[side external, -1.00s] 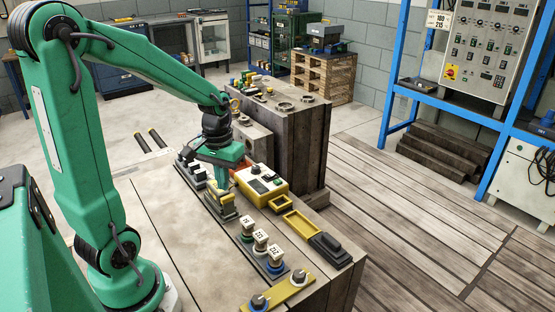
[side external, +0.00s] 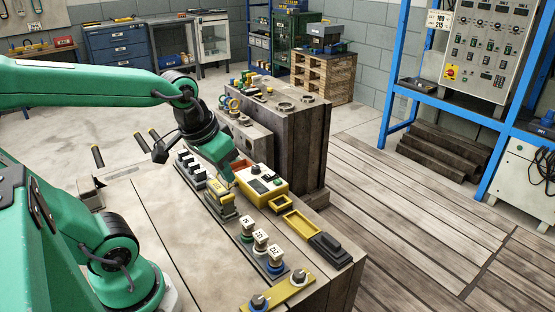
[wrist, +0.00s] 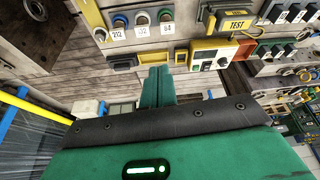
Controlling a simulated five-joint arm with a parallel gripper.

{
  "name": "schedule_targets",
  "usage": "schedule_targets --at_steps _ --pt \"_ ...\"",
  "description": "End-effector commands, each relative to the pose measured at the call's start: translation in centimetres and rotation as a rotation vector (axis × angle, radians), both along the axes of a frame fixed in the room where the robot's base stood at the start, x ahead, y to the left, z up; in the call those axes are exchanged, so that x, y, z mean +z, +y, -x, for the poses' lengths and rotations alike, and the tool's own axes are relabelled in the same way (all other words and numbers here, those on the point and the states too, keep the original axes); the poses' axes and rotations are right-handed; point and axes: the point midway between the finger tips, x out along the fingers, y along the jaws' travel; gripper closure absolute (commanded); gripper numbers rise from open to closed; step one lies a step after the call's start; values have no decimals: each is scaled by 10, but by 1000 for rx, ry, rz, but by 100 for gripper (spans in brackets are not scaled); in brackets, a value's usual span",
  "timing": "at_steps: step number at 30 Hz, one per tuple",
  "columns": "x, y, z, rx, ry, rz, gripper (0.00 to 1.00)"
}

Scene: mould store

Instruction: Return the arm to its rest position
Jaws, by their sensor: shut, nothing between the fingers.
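My gripper (side external: 230,172) is at the end of my green arm, above the bench and left of the yellow control box. It tilts down to the right in the side view. In the wrist view, its two green fingers (wrist: 157,80) are together with nothing between them. The yellow block (side external: 220,193) on the dark rail stands just below my gripper and apart from it. It also shows in the wrist view with a TEST label (wrist: 237,25).
The yellow control box (side external: 262,187) is close to my gripper's right. Several labelled knobs (side external: 261,240) stand along the bench's front part. A dark wooden block (side external: 300,140) rises behind. The bench top (side external: 170,215) on the left is bare. A blue rack (side external: 400,90) stands far right.

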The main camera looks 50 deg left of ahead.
Motion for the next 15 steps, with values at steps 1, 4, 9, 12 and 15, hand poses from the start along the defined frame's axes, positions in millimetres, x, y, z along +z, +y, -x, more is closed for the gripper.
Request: schedule_targets --at_steps 1,4,9,12,15 --pt "5 -6 5 -28 -28 -5 100" --pt "12 -15 12 -71 -69 -11 100" --pt "18 -24 21 -120 -114 -18 100" --pt "20 -26 23 -132 -126 -20 100" --pt "20 -27 24 -136 -128 -19 100"
